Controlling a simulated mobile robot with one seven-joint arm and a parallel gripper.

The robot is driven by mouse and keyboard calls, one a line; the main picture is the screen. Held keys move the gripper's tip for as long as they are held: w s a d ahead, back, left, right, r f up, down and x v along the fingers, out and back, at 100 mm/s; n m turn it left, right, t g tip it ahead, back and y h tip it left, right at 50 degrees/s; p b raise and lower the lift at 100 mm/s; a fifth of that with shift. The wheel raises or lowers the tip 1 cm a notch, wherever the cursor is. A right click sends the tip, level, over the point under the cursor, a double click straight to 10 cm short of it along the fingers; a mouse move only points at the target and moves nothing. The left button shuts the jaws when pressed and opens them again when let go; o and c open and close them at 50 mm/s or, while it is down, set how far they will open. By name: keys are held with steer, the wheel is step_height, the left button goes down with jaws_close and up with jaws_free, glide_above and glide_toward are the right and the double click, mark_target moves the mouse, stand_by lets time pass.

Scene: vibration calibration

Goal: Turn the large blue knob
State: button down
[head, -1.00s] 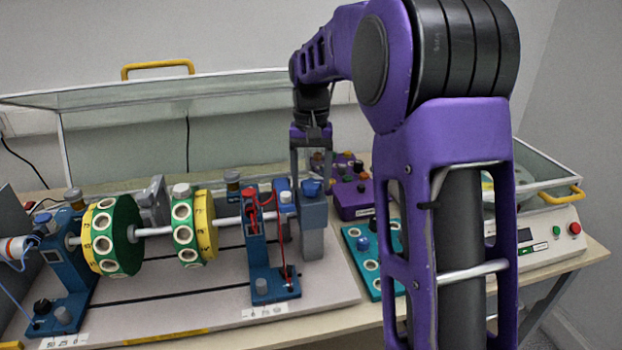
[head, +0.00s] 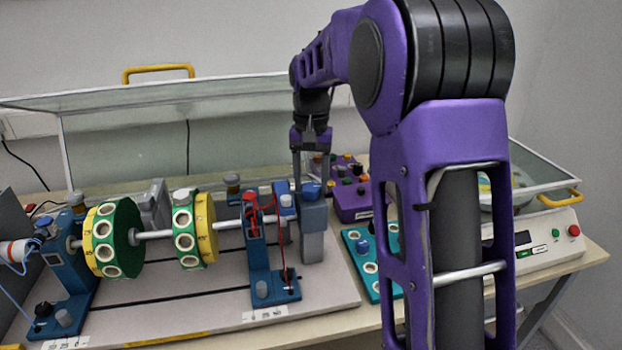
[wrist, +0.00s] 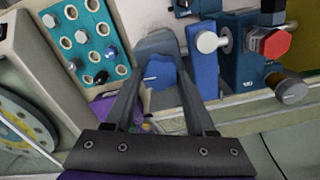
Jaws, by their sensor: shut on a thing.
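The large blue knob (head: 311,191) sits on top of a grey-blue block (head: 312,235) at the right end of the shaft rig. My gripper (head: 311,181) points down over it, with a finger on either side. In the wrist view the blue knob (wrist: 160,74) shows between the fingertips of my gripper (wrist: 159,62), which is shut on it. The fingers partly cover the knob's sides.
A shaft with two yellow-green discs (head: 112,237) runs left of the block. A blue bearing stand (head: 265,250) with red wires is close by on the left. A teal panel (head: 357,270) and a purple button box (head: 352,207) stand to the right.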

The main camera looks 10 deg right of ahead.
steer(key=m+p, duration=0.1)
steer(key=m, duration=0.2)
steer(key=m+p, duration=0.2)
steer(key=m, duration=0.1)
steer(key=shift+d+r, duration=0.1)
steer(key=shift+r, duration=0.1)
steer(key=m+p, duration=0.1)
steer(key=m, duration=0.3)
steer(key=shift+s+f+m+p, duration=0.1)
steer(key=shift+m+p, duration=0.2)
steer(key=shift+p, duration=0.05)
steer(key=m, duration=0.6)
steer(key=shift+s, duration=0.15)
steer(key=m, duration=0.6)
steer(key=shift+s, duration=0.1)
steer(key=c, duration=0.5)
jaws_free()
